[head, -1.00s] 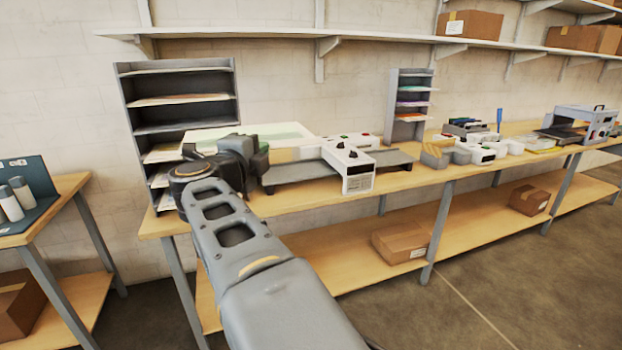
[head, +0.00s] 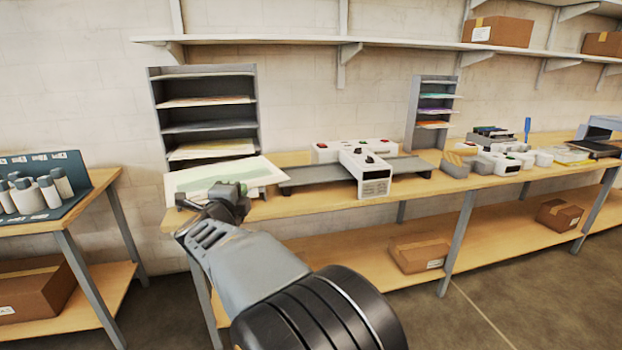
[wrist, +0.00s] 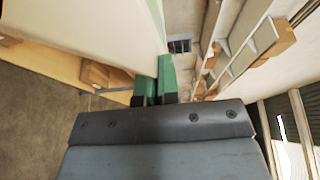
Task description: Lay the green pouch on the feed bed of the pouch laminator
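The green pouch (head: 222,179), a large flat whitish sheet with a pale green area, is held roughly level above the left end of the bench. It also shows in the wrist view (wrist: 95,25) as a pale sheet. My gripper (head: 232,192) is shut on its near edge; its green fingertips (wrist: 155,78) are close together there. The pouch laminator (head: 366,174) is a white box with dark knobs. Its grey feed bed (head: 318,175) lies to the right of the pouch. The pouch's right corner looks close to the bed's left end; the gap is unclear.
A grey sorter rack (head: 251,110) with sheets stands behind the pouch. A smaller rack (head: 412,112) and several small items stand right of the laminator. A wall shelf (head: 300,41) runs above. Cartons (head: 417,255) lie on the lower shelf.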

